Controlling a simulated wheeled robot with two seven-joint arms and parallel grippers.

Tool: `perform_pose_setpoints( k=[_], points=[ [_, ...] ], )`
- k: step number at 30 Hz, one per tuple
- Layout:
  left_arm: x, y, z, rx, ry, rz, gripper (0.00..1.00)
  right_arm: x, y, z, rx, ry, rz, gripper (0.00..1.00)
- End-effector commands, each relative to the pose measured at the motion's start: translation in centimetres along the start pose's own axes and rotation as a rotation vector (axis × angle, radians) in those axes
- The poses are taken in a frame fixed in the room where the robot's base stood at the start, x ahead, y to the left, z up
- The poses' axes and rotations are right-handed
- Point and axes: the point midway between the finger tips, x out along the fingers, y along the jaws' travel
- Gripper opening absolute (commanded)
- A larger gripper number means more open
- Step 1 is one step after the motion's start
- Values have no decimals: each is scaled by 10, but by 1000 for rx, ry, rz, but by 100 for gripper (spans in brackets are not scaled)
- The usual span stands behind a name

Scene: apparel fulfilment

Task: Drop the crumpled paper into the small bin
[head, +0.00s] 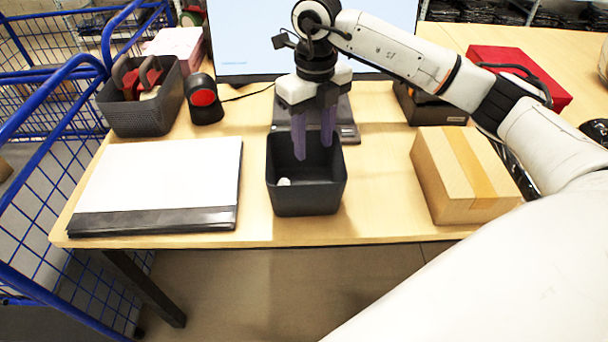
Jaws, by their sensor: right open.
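The small bin (306,199) is a dark grey open box near the front middle of the wooden table. A small white piece, which looks like the crumpled paper (284,182), lies inside it, low on the left side. My right gripper (313,151) points down over the bin, with its two purple fingers apart and nothing between them. The fingertips are at or just inside the bin's opening, right of and above the white piece. My left gripper is not in view.
A flat white package (165,180) lies left of the bin. A cardboard box (452,185) stands to the right. A grey basket (128,113), a black and red scanner (205,100) and a monitor (230,40) are behind. A blue wire cage (45,170) borders the table's left side.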

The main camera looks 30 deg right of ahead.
Motion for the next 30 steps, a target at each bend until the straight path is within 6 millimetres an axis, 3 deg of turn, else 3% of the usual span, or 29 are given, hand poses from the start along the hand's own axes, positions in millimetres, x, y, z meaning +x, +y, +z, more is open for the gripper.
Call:
perform_pose_setpoints(
  k=[15, 21, 30],
  points=[
    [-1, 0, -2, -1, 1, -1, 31, -90, 0, 1, 0, -4, -1, 42],
    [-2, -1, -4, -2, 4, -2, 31, -100, 0, 0, 0, -1, 0, 42],
    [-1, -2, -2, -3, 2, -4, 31, -100, 0, 0, 0, 0, 0, 42]
  ],
)
